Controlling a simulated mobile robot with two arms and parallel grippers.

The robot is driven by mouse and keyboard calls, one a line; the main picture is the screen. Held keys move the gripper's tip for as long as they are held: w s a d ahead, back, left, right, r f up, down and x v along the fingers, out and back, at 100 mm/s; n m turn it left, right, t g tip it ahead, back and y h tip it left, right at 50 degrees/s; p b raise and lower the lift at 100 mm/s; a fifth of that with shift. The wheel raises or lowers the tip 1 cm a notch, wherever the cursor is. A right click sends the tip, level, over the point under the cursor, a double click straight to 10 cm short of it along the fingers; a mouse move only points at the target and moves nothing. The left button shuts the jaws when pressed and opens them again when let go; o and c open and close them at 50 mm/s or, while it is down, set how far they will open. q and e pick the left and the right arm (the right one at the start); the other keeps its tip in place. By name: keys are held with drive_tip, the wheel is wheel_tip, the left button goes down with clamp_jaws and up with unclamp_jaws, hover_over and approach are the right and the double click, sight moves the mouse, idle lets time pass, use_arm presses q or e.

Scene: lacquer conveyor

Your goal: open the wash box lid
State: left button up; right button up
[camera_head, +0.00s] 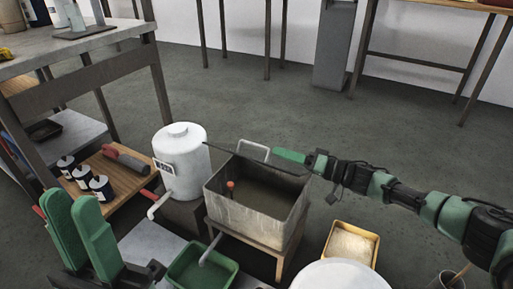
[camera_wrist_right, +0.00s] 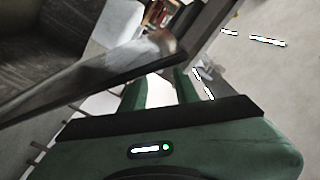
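The wash box (camera_head: 252,232) is a grey, scuffed metal box on a wooden stand in the head view. Its inside shows, with an orange-red item near the left wall. Its dark lid (camera_head: 230,149) stands raised along the back rim, seen almost edge-on, with a pale handle (camera_head: 254,147) behind it. My right gripper (camera_head: 277,153) is at the raised lid, close to the handle's right end; contact is unclear. In the right wrist view its green fingers (camera_wrist_right: 160,92) are apart, and a dark plate crosses before them. My left gripper (camera_head: 78,225) is open and empty at lower left.
A white tank (camera_head: 181,160) stands left of the box. A green tray (camera_head: 202,272) and yellow-rimmed tray (camera_head: 350,245) are near its front and right. A wooden shelf (camera_head: 115,178) holds several small jars. Floor behind the box is clear.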

sight(268, 150)
drive_tip(key=b+x, duration=0.2)
drive_tip(key=x, duration=0.5)
drive_tip(key=shift+w+a+f, duration=0.1)
drive_tip(key=shift+w+a, duration=0.05)
drive_tip(key=shift+a, duration=0.1)
drive_tip(key=shift+w+a+b, duration=0.3)
drive_tip(key=shift+a, duration=0.05)
clamp_jaws()
idle(0.8)
